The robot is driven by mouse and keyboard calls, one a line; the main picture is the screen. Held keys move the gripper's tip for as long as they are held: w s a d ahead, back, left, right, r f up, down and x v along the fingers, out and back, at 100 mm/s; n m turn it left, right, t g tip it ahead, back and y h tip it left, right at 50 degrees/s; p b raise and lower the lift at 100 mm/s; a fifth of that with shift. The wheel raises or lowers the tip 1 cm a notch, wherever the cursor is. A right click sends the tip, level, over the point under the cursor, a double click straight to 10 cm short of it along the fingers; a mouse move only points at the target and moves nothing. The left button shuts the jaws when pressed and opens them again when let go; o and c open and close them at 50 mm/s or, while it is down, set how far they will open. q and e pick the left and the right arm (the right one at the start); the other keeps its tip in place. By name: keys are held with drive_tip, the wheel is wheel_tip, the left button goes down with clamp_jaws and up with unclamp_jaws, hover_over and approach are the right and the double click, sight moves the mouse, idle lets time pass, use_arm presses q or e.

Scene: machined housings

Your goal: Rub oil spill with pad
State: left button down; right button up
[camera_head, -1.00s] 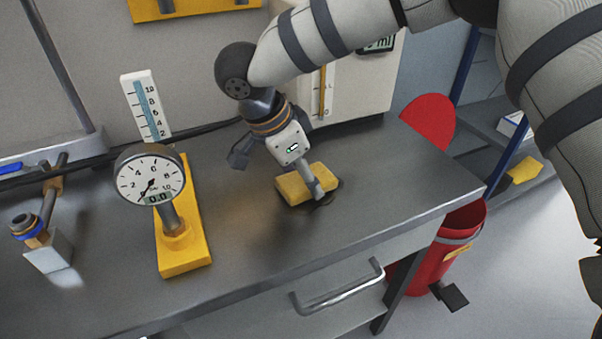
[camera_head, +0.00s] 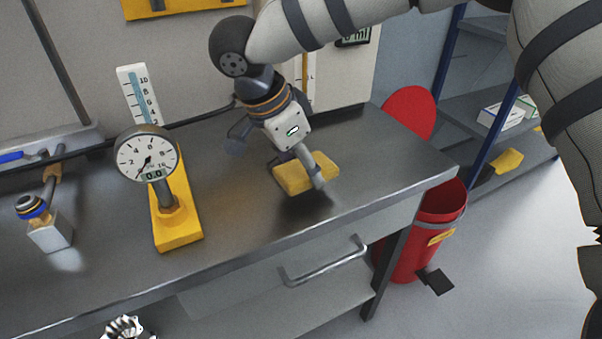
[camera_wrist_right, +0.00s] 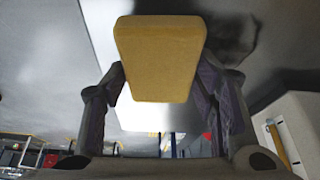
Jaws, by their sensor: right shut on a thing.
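The pad is a yellow block (camera_head: 293,178), also large in the right wrist view (camera_wrist_right: 160,58). My right gripper (camera_head: 311,172) is shut on it over the bench's right part. A soft shadow lies under the pad; I cannot tell whether the pad touches the bench. In the right wrist view, a dark patch (camera_wrist_right: 232,38) shows on the grey surface beside the pad, perhaps the oil spill; pad and gripper hide part of that area.
The grey metal bench (camera_head: 245,235) has free room in front of the pad. A dial gauge (camera_head: 147,156) on a yellow base (camera_head: 177,228) stands to the left. A pale instrument (camera_head: 352,75) stands behind. A red bin (camera_head: 420,245) with raised lid is beyond the right end.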

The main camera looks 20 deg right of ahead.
drive_tip(key=shift+r, duration=2.4)
use_arm(q)
drive_tip(key=shift+w+a, duration=0.2)
drive_tip(key=shift+a, duration=0.1)
